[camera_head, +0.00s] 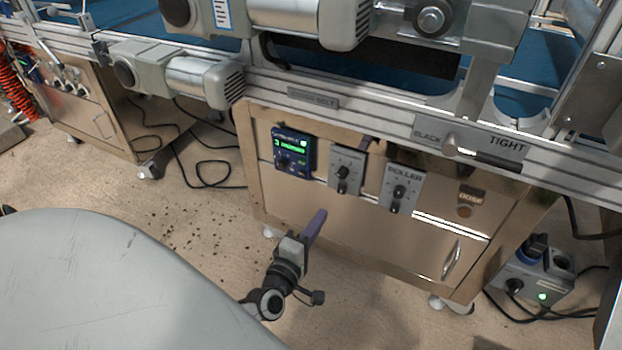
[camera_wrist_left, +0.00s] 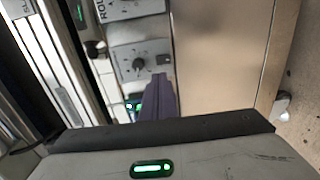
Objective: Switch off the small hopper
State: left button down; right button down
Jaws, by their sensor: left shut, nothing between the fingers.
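My left gripper (camera_head: 318,224) has purple fingers and is shut and empty. It is in front of the steel cabinet, below the blue control unit and the grey knob panel. In the left wrist view the fingers (camera_wrist_left: 160,90) point at the grey panel's lower edge. The grey panel (camera_head: 346,166) carries dark knobs; its label is too small to read. It also shows in the left wrist view (camera_wrist_left: 148,50). The blue control unit (camera_head: 293,150) has a lit green display, partly hidden by the fingers in the wrist view. I cannot tell which control serves the small hopper.
Above runs the conveyor rail with a SLACK/TIGHT lever (camera_head: 480,155). A power box (camera_head: 540,285) with cables lies on the floor at right.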

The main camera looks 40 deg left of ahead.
pick_arm(q)
jog(key=shift+v, duration=1.7)
pick_arm(e)
jog(key=shift+s+d+r, duration=0.15)
jog(key=shift+d+r, duration=0.05)
jog(key=shift+r, duration=0.05)
pick_arm(q)
jog(key=shift+d, duration=0.1)
